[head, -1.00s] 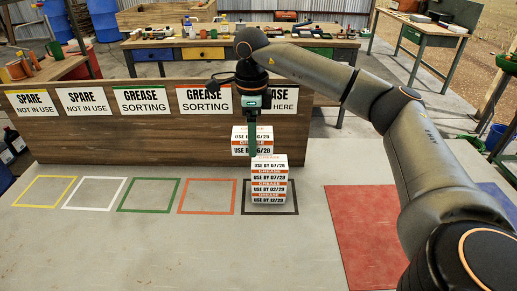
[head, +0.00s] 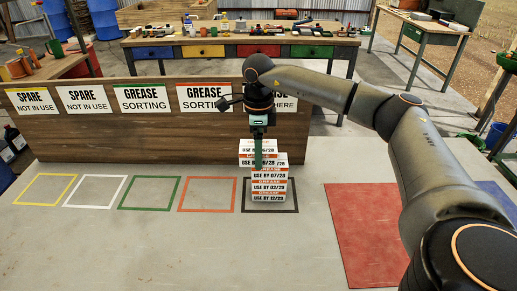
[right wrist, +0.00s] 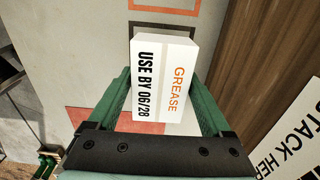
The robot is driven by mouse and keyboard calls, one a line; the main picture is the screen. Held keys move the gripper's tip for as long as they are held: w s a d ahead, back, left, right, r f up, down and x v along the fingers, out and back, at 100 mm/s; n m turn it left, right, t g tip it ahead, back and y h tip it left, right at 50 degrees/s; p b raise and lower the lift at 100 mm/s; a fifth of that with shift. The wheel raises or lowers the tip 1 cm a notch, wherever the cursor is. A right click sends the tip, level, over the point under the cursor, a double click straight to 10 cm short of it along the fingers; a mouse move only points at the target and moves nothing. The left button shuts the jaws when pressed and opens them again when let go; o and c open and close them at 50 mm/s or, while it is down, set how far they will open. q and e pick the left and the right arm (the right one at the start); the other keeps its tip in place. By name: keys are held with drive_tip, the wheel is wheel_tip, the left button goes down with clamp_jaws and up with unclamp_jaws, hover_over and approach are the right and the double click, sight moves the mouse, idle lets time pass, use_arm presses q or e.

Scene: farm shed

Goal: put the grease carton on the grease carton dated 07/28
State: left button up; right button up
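My right gripper (head: 258,160) is shut on a white grease carton (head: 246,151), labelled USE BY 06/28. The carton (right wrist: 165,80) sits between the green fingers in the right wrist view. In the head view it appears level, at the top of the stack and slightly to its left and rear. I cannot tell whether it touches the stack. The carton dated 07/28 (head: 270,176) is the top one of the stack; its top face is partly covered. Under it are cartons dated 02/29 (head: 270,187) and 12/29 (head: 269,198). My left gripper is not in view.
The stack stands within a black square outline (head: 297,198). A wooden board with signs (head: 140,135) rises close behind. A red mat (head: 368,235) lies to the right.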

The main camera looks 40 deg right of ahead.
drive_tip(key=shift+o, duration=1)
wheel_tip(320, 180, up, 12)
drive_tip(key=shift+r, duration=0.2)
